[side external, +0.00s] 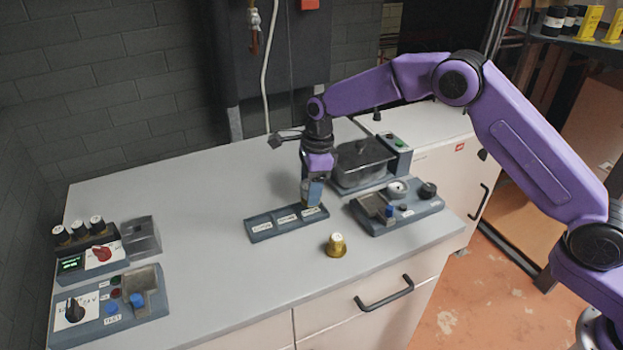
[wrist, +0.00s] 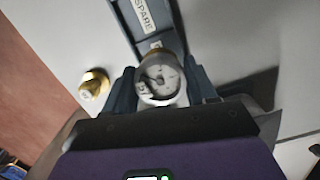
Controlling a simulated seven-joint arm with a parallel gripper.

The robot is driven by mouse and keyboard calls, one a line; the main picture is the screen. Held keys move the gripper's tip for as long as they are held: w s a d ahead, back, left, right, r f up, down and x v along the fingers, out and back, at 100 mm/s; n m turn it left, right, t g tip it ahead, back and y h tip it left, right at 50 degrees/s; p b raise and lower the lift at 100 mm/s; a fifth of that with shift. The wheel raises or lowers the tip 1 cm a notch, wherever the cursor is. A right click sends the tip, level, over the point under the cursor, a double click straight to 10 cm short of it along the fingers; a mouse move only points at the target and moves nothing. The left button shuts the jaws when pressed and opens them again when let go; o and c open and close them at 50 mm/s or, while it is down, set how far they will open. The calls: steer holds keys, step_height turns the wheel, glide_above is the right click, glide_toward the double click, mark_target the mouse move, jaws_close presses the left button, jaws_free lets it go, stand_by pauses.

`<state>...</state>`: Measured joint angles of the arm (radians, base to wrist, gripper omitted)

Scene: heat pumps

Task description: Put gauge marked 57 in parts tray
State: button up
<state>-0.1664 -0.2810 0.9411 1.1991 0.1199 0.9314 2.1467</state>
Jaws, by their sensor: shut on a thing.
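My gripper (side external: 313,193) is shut on a gauge and stands low over the right end of the parts tray (side external: 276,234). In the wrist view the gauge (wrist: 160,76) sits between the fingers, its white round dial facing the camera. The tray is dark, long and narrow, with several white labels; in the wrist view one label (wrist: 145,15) reads SPARE. The fingers hide most of the gauge in the side view, and I cannot tell whether its lower end touches the tray.
A brass-coloured gauge (side external: 336,245) stands on the grey counter in front of the tray. A control box (side external: 395,208) with a white dial sits close to the tray's right. Test panels (side external: 110,305) are at the left. The counter between is clear.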

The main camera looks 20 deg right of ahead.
steer(key=shift+f, duration=0.5)
steer(key=shift+f, duration=1.2)
stand_by(0.3)
steer(key=o, duration=1.3)
step_height(320, 180, up, 17)
steer(key=d, duration=0.2)
steer(key=shift+s+r, duration=0.15)
steer(key=shift+s, duration=0.05)
steer(key=shift+s, duration=0.1)
